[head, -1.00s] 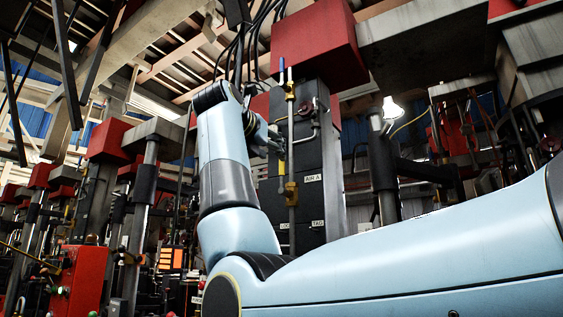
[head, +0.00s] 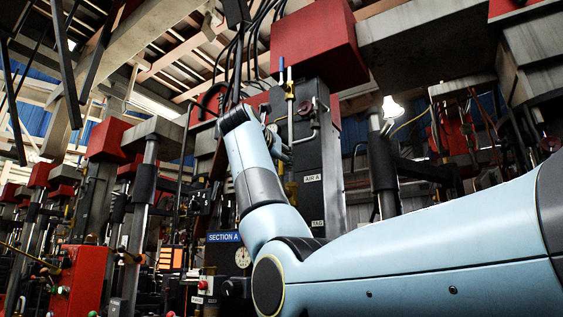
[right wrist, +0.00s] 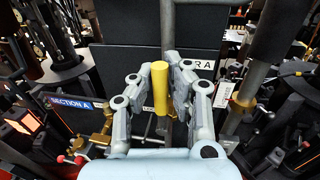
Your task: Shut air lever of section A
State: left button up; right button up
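A yellow lever handle (right wrist: 160,86) stands upright in the right wrist view, in front of the dark panel of section A. My right gripper (right wrist: 161,68) has one finger on each side of it, with the tips very near its surface. Whether both fingers press on it I cannot tell. In the head view my right gripper (head: 280,146) is at the panel column (head: 313,212), above and left of the AIR A label (head: 312,178). I cannot make out the yellow handle clearly there. My left gripper is not in view.
A blue-tipped lever (head: 281,68) stands on the pipe above my gripper. A SECTION A sign (head: 223,238) and a round gauge (head: 242,257) are left of my forearm. Pipes and brass fittings (right wrist: 238,101) crowd the panel front. A red block (head: 315,45) hangs above.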

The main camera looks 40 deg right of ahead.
grip_shut()
jog(key=shift+w+d+f, duration=0.1)
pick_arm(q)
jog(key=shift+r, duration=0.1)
pick_arm(e)
jog(key=shift+w+p, duration=0.15)
jog(key=shift+p, duration=0.45)
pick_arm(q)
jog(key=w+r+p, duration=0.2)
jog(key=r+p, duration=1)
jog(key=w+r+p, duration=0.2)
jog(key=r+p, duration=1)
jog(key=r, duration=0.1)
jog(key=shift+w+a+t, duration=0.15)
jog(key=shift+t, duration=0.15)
pick_arm(e)
jog(key=w+a+f+n+g, duration=0.3)
jog(key=w+f+n, duration=0.4)
jog(key=n, duration=0.8)
jog(key=shift+a+f+n+g+y, duration=0.15)
jog(key=shift+f+n+g+y, duration=0.2)
jog(key=shift+f+g, duration=0.3)
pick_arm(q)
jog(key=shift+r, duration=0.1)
pick_arm(e)
jog(key=shift+f, duration=0.15)
